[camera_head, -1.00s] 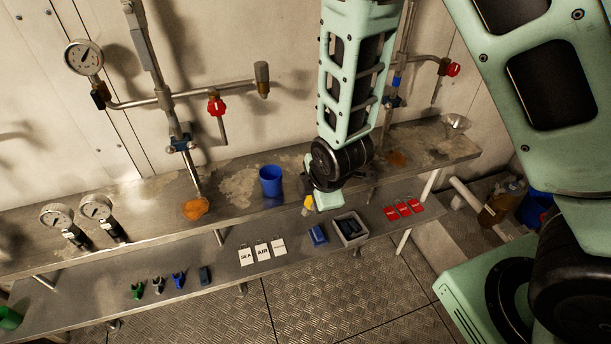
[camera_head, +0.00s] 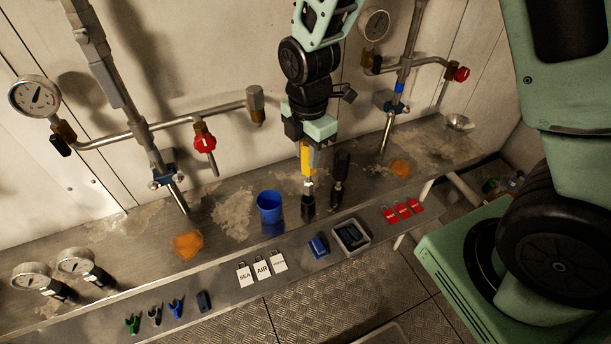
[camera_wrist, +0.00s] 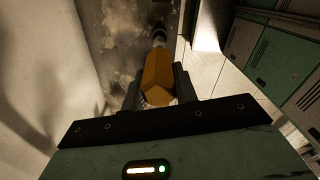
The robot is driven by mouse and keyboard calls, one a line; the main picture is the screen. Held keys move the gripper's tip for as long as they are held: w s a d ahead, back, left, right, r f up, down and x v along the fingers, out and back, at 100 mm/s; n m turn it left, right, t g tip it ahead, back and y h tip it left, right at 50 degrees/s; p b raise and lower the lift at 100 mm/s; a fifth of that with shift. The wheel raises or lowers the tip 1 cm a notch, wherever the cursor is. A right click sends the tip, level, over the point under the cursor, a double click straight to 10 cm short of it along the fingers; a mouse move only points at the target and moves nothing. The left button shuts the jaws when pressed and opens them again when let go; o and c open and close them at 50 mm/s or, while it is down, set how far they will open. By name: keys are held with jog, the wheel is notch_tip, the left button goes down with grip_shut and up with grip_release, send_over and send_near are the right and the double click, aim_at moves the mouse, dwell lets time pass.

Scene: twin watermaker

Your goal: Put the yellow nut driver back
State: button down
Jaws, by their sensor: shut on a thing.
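The yellow nut driver (camera_head: 307,160) hangs upright, shaft down, from my gripper (camera_head: 308,146), which is shut on its yellow handle. In the wrist view the handle (camera_wrist: 158,76) lies between my fingers, with the shaft pointing away toward the bench. The driver's lower end is over the upper shelf, just right of the blue cup (camera_head: 270,207). A dark upright object stands at or just below its tip; I cannot tell whether they touch. Another dark upright tool (camera_head: 340,180) stands close to the right.
White tags (camera_head: 262,269), a blue block (camera_head: 318,247), a grey tray (camera_head: 365,243) and red tags (camera_head: 403,211) lie on the lower shelf. Pipes with red valves (camera_head: 204,143) rise behind the upper shelf. Orange patches (camera_head: 188,244) mark the shelf.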

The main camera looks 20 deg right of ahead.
aim_at(308, 171)
jog(key=shift+f+p, duration=0.45)
jog(key=shift+f, duration=2.65)
jog(key=c, duration=1.1)
grip_release()
